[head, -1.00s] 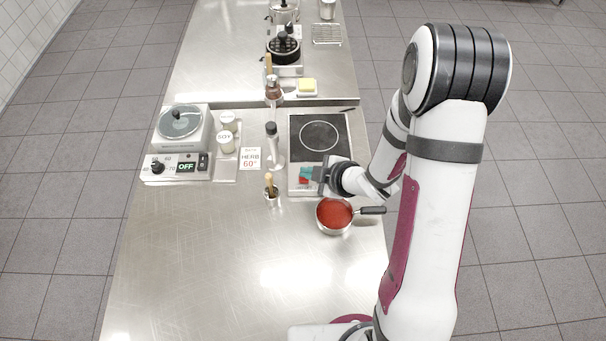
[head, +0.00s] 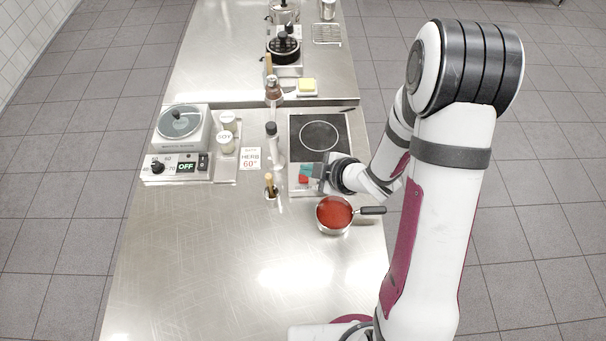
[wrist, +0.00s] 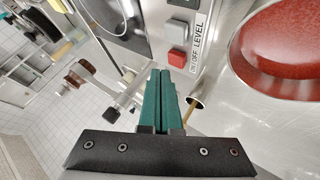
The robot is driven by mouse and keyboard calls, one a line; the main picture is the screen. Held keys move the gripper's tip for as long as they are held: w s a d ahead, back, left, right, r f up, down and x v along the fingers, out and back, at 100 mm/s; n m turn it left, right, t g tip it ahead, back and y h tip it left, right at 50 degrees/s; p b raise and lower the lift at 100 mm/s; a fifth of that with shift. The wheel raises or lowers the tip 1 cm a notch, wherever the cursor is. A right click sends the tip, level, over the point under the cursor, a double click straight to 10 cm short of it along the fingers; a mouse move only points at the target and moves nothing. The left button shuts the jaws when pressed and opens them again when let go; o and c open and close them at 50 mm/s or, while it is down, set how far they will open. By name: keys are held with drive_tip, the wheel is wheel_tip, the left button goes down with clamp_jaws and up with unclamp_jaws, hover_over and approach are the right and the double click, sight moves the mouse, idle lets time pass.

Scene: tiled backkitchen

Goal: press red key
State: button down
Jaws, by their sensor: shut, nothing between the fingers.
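The red key (wrist: 177,58) is a small square button on the hob's front panel, beside a grey key (wrist: 178,32) and the printed words "ON/OFF LEVEL" in the wrist view. In the head view the red key (head: 303,180) shows just in front of my gripper's tips. My gripper (head: 305,169) is over the front panel of the black hob (head: 319,135). Its green fingers (wrist: 160,76) are together and empty. In the wrist view the tips appear left of and below the red key; I see no contact, and their height above the panel is unclear.
A pan of red sauce (head: 334,213) stands close in front of the hob, its handle pointing right. A holder with a wooden handle (head: 270,187) and a dark-capped bottle (head: 273,147) stand left of the hob. The front-left counter (head: 190,250) is clear.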

sight(308, 180)
wheel_tip(308, 180, up, 6)
idle(0.5)
idle(2.9)
